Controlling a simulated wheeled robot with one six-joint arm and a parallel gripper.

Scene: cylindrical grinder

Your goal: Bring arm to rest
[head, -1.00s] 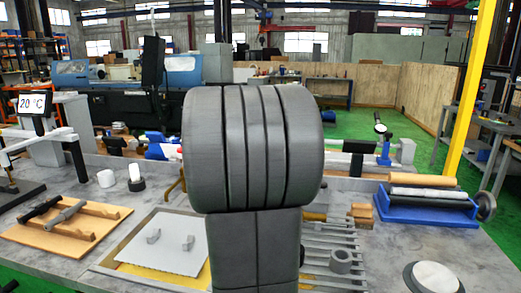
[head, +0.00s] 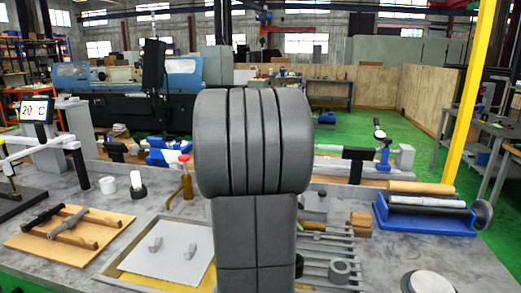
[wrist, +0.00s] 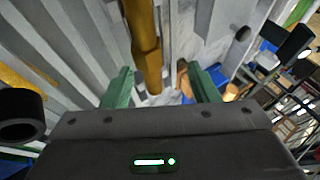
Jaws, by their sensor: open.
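My gripper (wrist: 160,76) shows in the wrist view with its two green fingers spread apart. The gap between the fingers looks empty. A brass-coloured bar or handle (wrist: 146,52) shows beyond the gap; I cannot tell how far away it is. In the head view my own grey arm stands upright in the middle and hides the gripper and part of the bench behind it.
On the grey bench (head: 345,220) are a wooden board with dark tools (head: 62,240), a white plate (head: 172,250), several rod-like tools (head: 328,238) and a blue stand with rollers (head: 425,215). A red-topped brass tool (head: 186,180) stands left of my arm.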

